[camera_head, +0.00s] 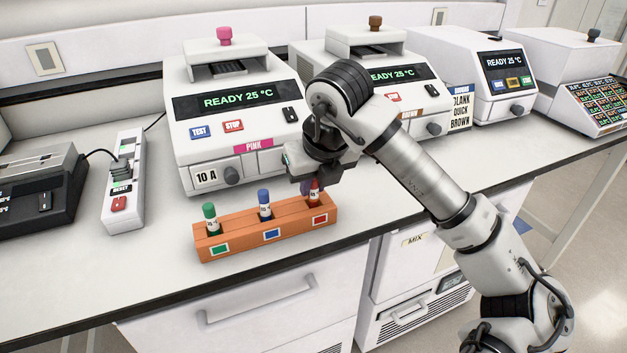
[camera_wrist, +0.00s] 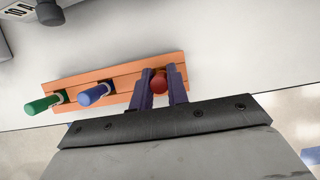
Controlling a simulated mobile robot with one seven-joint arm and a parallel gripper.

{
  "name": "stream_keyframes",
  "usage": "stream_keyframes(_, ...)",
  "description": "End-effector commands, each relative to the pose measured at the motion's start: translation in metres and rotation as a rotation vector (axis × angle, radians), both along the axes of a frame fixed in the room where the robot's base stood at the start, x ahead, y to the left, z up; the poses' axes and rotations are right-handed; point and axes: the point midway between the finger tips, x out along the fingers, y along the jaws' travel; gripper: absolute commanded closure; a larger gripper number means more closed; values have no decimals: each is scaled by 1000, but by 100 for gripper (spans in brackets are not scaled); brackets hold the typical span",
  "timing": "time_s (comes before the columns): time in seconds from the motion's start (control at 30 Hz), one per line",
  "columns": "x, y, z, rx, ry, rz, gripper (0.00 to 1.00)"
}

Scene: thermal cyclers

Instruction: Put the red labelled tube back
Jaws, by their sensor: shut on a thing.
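The red labelled tube (camera_head: 314,191) stands upright at the right end of the orange rack (camera_head: 233,236), above the red-marked place. Its red cap (camera_wrist: 159,82) shows between the fingers in the wrist view. My gripper (camera_wrist: 161,84) points down over the rack's right end, shut on the red tube. In the head view my gripper (camera_head: 312,182) partly hides the tube's top. The tube's lower end is at the rack, but how deep it sits cannot be told. A green-capped tube (camera_head: 210,217) and a blue-capped tube (camera_head: 264,204) stand in the rack's left and middle places.
The rack is near the bench's front edge. Behind it stands a thermal cycler (camera_head: 215,110) reading READY 25 °C, with a pink label. A second cycler (camera_head: 405,92) stands to its right. Bench around the rack is clear.

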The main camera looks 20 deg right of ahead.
Motion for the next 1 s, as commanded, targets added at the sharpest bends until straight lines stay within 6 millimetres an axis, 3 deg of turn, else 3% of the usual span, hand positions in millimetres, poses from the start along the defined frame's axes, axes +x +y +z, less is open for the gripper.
stream_keyframes(0.17, 0, 0, -4, 0, 0, 0, 100)
stream_keyframes(0.2, 0, 0, -4, 0, 0, 0, 83)
stream_keyframes(0.37, 0, 0, -3, 0, 0, 0, 62)
stream_keyframes(0.77, 0, 0, 4, 1, 0, 0, 62)
stream_keyframes(1.0, -18, -2, 45, -3, -3, -3, 62)
